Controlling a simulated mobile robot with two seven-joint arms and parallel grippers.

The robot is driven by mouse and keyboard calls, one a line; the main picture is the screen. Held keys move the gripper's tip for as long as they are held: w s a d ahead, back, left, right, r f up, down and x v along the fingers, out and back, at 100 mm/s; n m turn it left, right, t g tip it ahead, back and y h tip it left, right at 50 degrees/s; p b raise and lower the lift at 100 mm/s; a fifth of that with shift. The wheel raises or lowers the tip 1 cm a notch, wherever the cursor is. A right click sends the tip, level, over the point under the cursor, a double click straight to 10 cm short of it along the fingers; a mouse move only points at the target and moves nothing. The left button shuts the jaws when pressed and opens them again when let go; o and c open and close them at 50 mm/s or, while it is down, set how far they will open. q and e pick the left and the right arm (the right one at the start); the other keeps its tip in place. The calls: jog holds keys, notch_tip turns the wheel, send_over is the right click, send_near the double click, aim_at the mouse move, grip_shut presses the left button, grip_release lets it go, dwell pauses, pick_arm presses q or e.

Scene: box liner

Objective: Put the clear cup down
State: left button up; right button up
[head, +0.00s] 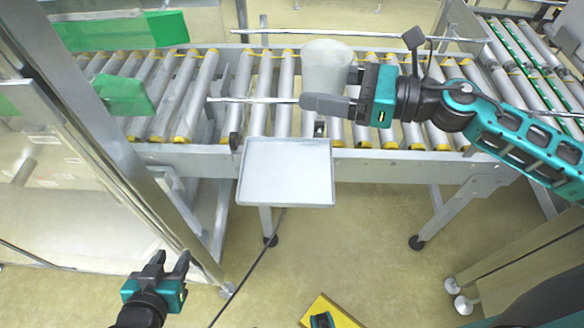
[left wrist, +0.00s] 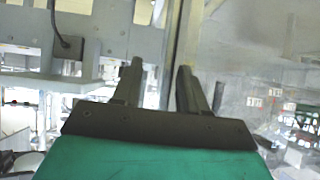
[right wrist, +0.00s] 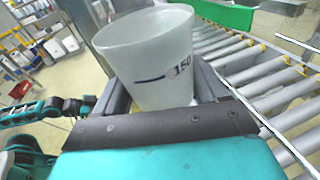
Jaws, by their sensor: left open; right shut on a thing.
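The clear cup (head: 327,66) is a frosted, see-through beaker. It is upright in the head view, over the roller conveyor. My right gripper (head: 332,90) is shut on it, with the fingers around its lower part. In the right wrist view the cup (right wrist: 150,58) fills the space between the fingers and shows a dark line and the mark 150. I cannot tell whether its base touches the rollers. My left gripper (head: 170,262) is open and empty, low at the left, away from the cup. Its spread fingers also show in the left wrist view (left wrist: 160,85).
The roller conveyor (head: 205,90) runs across the back, with a rail along its front. A grey tray (head: 287,172) is fixed to its front edge. Green parts (head: 125,95) stand at the left end. A metal post frame (head: 110,150) rises between my left gripper and the conveyor.

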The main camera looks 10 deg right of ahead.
jog(key=b, duration=0.3)
send_over(316, 173)
notch_tip(316, 173, down, 15)
jog(key=shift+a, duration=0.1)
notch_tip(316, 173, down, 4)
jog(key=shift+f+b, duration=0.1)
jog(key=shift+b, duration=0.5)
pick_arm(q)
jog(key=shift+w+d+f, duration=0.25)
jog(key=shift+d+f, duration=0.1)
jog(key=shift+d, duration=0.15)
jog(key=shift+w+d+f, duration=0.25)
jog(key=shift+d+f, duration=0.1)
jog(key=shift+d, duration=0.15)
pick_arm(e)
jog(key=shift+f, duration=0.15)
jog(key=shift+f+b, duration=0.45)
jog(key=shift+b, duration=0.05)
pick_arm(q)
jog(key=shift+d+f+h+b, duration=0.1)
jog(key=shift+f+h+b, duration=0.2)
jog(key=shift+f, duration=0.35)
pick_arm(e)
jog(key=shift+f, duration=0.2)
jog(key=o, duration=0.8)
pick_arm(q)
jog(key=shift+w+r, duration=0.2)
jog(key=shift+r, duration=0.2)
pick_arm(e)
jog(key=shift+o, duration=1.1)
